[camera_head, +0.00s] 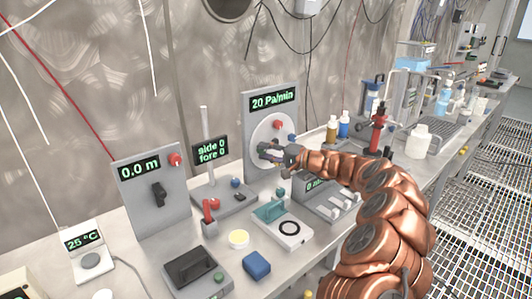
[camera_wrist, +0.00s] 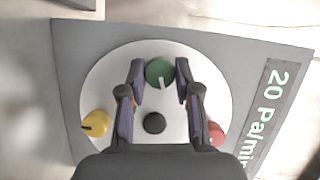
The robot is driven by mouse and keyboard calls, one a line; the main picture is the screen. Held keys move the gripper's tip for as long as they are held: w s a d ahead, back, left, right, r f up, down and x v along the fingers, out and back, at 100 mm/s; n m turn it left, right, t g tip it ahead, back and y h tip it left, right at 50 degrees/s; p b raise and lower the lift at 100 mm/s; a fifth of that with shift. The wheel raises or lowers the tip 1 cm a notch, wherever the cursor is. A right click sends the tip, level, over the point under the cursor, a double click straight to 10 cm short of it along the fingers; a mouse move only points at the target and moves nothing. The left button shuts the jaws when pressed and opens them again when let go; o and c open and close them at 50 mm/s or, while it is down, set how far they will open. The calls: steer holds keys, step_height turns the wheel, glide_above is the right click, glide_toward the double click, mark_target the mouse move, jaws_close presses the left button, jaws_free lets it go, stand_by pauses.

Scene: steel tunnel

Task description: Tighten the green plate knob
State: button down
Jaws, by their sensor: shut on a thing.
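The grey plate panel (camera_head: 256,107) stands upright at the back of the bench and reads "20 Pa/min". It carries a round white plate (camera_head: 262,133). In the wrist view the green knob (camera_wrist: 160,72), with a pale pointer mark, sits at the top of the white plate (camera_wrist: 185,52). My gripper (camera_wrist: 160,70) has one finger on each side of it and is shut on it. In the head view my gripper (camera_head: 265,152) is at the plate's lower left, and the green knob is hidden.
A yellow knob (camera_wrist: 95,124), a red knob (camera_wrist: 216,134) and a black centre piece (camera_wrist: 155,123) share the plate. A blue knob (camera_head: 292,138) shows at its right edge. A slider box (camera_head: 335,200), a teal-topped device (camera_head: 270,212) and a red-handled item (camera_head: 210,212) stand near my arm.

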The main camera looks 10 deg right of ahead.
steer(key=c, duration=0.8)
jaws_free()
steer(key=shift+d, duration=0.1)
steer(key=v, duration=1.2)
